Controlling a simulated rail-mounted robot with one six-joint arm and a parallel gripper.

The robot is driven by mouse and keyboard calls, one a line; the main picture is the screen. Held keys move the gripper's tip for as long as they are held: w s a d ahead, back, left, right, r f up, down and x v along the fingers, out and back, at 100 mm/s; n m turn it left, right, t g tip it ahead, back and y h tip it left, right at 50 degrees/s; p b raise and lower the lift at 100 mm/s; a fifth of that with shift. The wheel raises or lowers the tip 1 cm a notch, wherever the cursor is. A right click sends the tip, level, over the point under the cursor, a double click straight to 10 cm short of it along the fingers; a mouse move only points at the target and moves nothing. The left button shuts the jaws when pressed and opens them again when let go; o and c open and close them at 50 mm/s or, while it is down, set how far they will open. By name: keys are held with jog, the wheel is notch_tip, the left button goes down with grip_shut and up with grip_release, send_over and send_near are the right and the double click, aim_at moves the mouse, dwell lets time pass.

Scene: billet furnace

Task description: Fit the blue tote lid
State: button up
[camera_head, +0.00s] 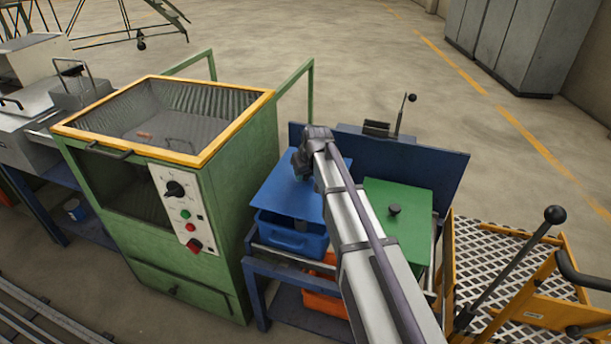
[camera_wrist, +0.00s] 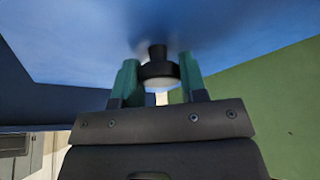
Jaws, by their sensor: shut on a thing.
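The blue lid (camera_head: 283,192) is a flat plate over the blue tote (camera_head: 290,240) on the blue bench. A dark gap shows between the lid's front edge and the tote's front rim, so the lid is not flush there; the rear is hidden. My gripper (camera_head: 303,170) is at the lid's right part, its fingertips hidden by the wrist. In the wrist view, the teal fingers of my gripper (camera_wrist: 160,78) are shut on the lid's black knob (camera_wrist: 158,70), with the lid's blue face (camera_wrist: 220,28) filling the top.
A green lid with a black knob (camera_head: 393,230) lies right of my arm. An orange tote (camera_head: 325,290) sits on the shelf below. The green furnace cabinet (camera_head: 215,185) stands close on the left, a blue back panel (camera_head: 420,165) behind, and a yellow cart (camera_head: 510,270) on the right.

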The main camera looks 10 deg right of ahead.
aim_at(307, 180)
jog(key=shift+f+b, duration=2.1)
jog(key=shift+f, duration=0.3)
jog(key=shift+f+b, duration=0.75)
jog(key=o, duration=1.1)
jog(key=shift+o, duration=0.2)
jog(key=p+v, duration=1)
jog(key=v, duration=0.1)
jog(key=shift+r, duration=0.15)
jog(key=shift+f, duration=0.2)
